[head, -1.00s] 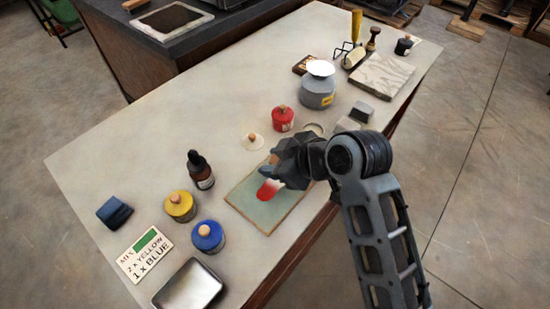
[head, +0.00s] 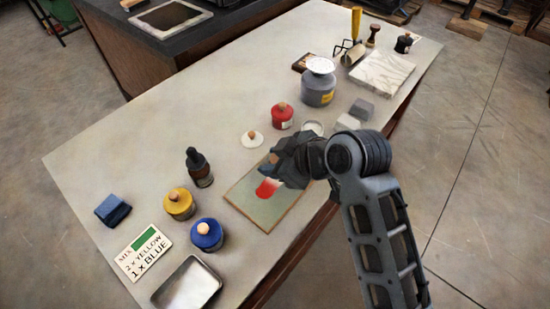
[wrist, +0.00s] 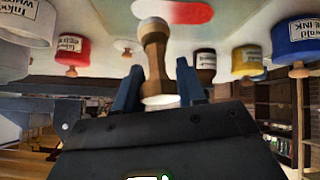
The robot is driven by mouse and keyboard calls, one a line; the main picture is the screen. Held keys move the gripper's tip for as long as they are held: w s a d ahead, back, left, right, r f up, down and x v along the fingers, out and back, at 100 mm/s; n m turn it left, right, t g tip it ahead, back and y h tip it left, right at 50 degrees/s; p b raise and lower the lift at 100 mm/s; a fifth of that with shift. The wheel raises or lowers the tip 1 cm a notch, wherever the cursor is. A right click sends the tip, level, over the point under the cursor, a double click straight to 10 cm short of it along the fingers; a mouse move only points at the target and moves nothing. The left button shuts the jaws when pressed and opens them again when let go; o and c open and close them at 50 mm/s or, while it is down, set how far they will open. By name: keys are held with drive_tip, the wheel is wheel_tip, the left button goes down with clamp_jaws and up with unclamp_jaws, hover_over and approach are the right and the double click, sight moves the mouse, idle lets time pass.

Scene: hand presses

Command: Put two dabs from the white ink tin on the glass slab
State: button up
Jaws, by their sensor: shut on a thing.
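My gripper (wrist: 159,68) is shut on a wooden dabber (wrist: 154,45), with one dark finger on each side. In the head view my gripper (head: 276,172) is over the glass slab (head: 245,205) and hides the dabber. A red patch (head: 267,188) lies on the slab, with white beside it in the upside-down wrist view. I cannot tell whether the dabber touches the slab. The white ink tin (wrist: 22,25) is at the wrist view's upper left; it seems to be the open pale tin (head: 313,127) behind my gripper. A white lid (head: 251,139) lies on the table.
A red tin (head: 282,116) and a large grey tin (head: 318,91) stand farther back. Yellow (head: 179,204) and blue (head: 207,235) tins, a dark dropper bottle (head: 199,168), a mix card (head: 142,253) and a metal tray (head: 188,284) are nearer.

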drive_tip(key=shift+f, duration=0.65)
idle(1.6)
drive_tip(key=shift+r+p, duration=2.7)
drive_tip(key=shift+r, duration=0.9)
